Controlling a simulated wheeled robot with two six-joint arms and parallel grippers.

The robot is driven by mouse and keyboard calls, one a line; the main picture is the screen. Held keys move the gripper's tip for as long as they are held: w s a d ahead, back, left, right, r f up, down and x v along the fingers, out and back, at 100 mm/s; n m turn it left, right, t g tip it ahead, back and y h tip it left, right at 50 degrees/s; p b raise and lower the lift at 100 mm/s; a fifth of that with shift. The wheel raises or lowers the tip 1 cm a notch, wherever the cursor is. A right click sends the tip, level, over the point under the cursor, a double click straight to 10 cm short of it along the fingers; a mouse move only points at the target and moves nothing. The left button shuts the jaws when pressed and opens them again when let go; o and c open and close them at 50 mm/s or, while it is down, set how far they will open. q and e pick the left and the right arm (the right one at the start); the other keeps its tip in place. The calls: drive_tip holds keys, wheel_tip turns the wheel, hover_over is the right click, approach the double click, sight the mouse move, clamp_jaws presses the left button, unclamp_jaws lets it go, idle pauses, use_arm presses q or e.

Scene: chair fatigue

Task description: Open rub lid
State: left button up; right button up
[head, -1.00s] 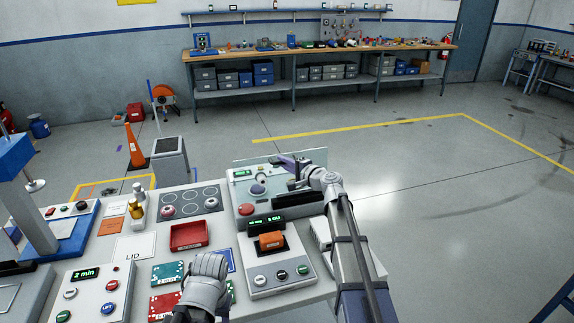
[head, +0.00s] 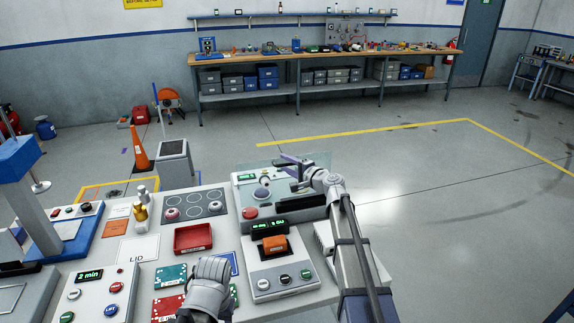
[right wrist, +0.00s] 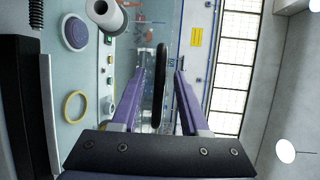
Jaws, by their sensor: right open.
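The rub machine (head: 249,212), a grey box with a red button and small green display, stands at the table's back right. Its clear lid (head: 318,160) shows as a transparent pane at the back; how far it is raised I cannot tell. My right gripper (head: 287,160), with purple fingers, is at the pane. In the right wrist view, a black upright bar (right wrist: 160,85), seemingly the lid's handle, stands between the open fingers (right wrist: 160,95), with a gap on both sides. My left wrist shows at the bottom of the head view, its fingers hidden.
In front of the machine is a console with an orange rocker (head: 275,243). A red tray (head: 193,237), a ringed plate (head: 195,205) and small bottles (head: 141,210) are left of it. Open floor lies right of the table.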

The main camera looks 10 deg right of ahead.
drive_tip(key=p+v, duration=0.1)
drive_tip(key=v, duration=0.6)
drive_tip(key=shift+s+d, duration=0.3)
drive_tip(key=shift+s, duration=0.1)
drive_tip(key=f+v, duration=0.1)
drive_tip(key=v, duration=0.8)
drive_tip(key=shift+r, duration=0.3)
drive_tip(key=shift+a, duration=0.1)
idle(0.6)
